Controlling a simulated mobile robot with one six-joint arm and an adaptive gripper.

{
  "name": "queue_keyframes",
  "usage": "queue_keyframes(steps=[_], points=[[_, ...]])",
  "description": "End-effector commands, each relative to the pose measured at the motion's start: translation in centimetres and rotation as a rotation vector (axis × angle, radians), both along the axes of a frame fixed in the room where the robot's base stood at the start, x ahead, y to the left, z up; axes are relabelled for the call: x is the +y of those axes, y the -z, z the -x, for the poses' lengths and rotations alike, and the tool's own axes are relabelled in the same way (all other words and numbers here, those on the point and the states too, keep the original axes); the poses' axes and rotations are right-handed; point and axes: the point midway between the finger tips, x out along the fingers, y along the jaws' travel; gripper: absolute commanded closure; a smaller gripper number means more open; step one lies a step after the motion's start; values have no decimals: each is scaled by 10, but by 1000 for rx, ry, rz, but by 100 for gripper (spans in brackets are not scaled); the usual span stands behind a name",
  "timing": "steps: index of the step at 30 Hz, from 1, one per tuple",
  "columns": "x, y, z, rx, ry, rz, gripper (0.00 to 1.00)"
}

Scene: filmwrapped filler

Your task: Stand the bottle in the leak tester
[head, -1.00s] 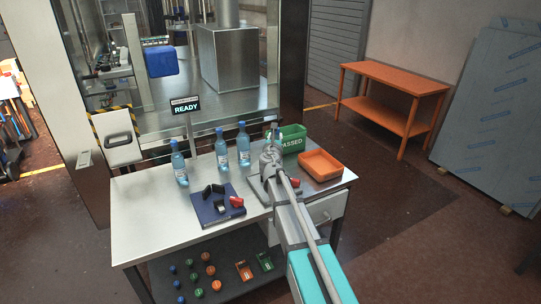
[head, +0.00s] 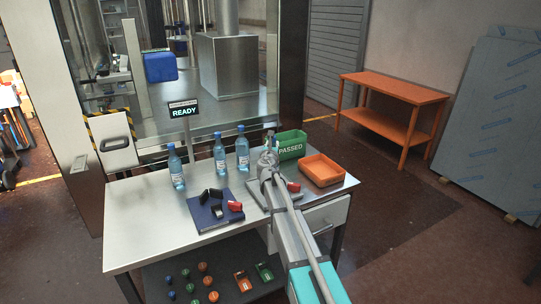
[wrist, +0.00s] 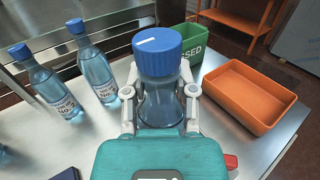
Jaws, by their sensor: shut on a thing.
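My gripper (wrist: 160,105) is shut around the neck and upper body of a clear blue bottle (wrist: 160,100) with a blue cap (wrist: 157,50). The bottle looks roughly upright; its base is hidden, so I cannot tell whether it touches anything. In the head view my gripper (head: 268,155) is over the right half of the steel table, and the held bottle is mostly hidden. A grey plate (head: 258,190) with a red part (head: 293,186) lies under my arm, mostly covered. I cannot tell for sure which thing is the leak tester.
Three capped bottles (head: 176,168) (head: 219,154) (head: 242,149) stand left of my gripper. A green PASSED bin (head: 291,147) and an orange tray (head: 322,171) are on the right. A dark blue folder (head: 203,213) with black and red items lies in front. A READY sign (head: 183,110) stands behind.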

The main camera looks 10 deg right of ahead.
Motion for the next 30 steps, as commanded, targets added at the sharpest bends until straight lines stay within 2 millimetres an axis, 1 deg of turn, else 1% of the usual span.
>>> queue_keyframes(steps=[8,13,18,22,30], points=[[1,3,-2,0,-1,0,100],[1,15,-10,0,-1,0,100],[1,30,-8,0,-1,0,100],[1,38,-8,0,-1,0,100],[1,40,-8,0,-1,0,100]])
